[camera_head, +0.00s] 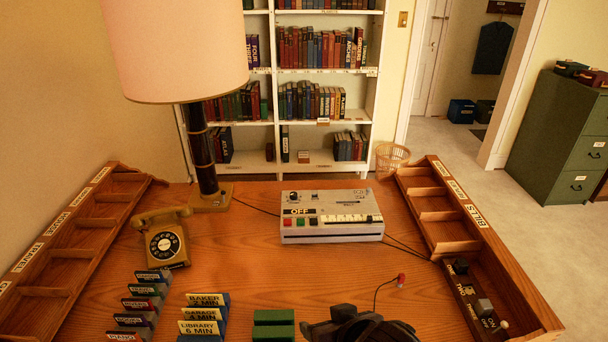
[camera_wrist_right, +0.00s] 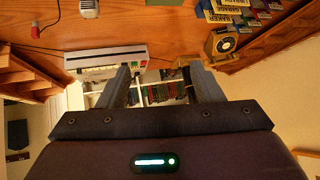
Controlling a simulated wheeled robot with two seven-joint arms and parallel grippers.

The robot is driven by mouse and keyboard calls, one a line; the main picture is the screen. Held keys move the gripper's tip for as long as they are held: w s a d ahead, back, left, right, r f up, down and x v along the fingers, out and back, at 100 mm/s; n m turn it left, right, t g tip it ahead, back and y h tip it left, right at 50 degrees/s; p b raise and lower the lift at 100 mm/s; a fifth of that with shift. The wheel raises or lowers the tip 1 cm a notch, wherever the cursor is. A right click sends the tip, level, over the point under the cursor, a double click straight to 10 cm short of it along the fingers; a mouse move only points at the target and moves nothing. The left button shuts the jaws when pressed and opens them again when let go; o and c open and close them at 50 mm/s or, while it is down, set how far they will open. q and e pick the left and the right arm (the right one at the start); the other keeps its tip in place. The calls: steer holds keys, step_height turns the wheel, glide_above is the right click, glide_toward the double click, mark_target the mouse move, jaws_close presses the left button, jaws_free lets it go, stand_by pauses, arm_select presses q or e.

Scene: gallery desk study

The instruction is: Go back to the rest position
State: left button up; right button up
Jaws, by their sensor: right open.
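My right gripper (camera_wrist_right: 160,67) is open in the right wrist view. Its two dark fingers stand apart with nothing between them. The bookshelf beyond shows through the gap, and the picture is upside down. In the head view a dark, rounded shape (camera_head: 360,326) is cut by the bottom edge. It may be part of my right arm, but I cannot tell for sure. My left gripper is in neither view. The wooden desk (camera_head: 255,255) lies in front of me.
A grey control box (camera_head: 332,217), telephone (camera_head: 165,245), lamp (camera_head: 204,150) and labelled cards (camera_head: 205,314) stand on the desk. Wooden racks line its left (camera_head: 60,265) and right (camera_head: 440,217) sides. A red-tipped cable (camera_head: 401,281) and green blocks (camera_head: 273,325) are near the front.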

steer(key=s+d+f+g+h, duration=0.1)
steer(key=s+d+f+g, duration=0.15)
steer(key=d, duration=0.25)
steer(key=s+d+f+m+g+h, duration=0.1)
steer(key=s+d+f, duration=0.2)
steer(key=s+d, duration=0.15)
steer(key=s+d+f+g+h, duration=0.1)
steer(key=s+d+f+h, duration=0.15)
steer(key=d, duration=0.35)
step_height(320, 180, down, 31)
steer(key=s+g+b, duration=0.1)
steer(key=b, duration=0.3)
steer(key=s+d+f+g+b, duration=0.1)
steer(key=s+d+f+b, duration=0.2)
steer(key=s+f, duration=1.7)
step_height(320, 180, down, 4)
steer(key=shift+s+d+r+y, duration=0.1)
steer(key=shift+s+d+y, duration=0.05)
steer(key=shift+s+y, duration=0.25)
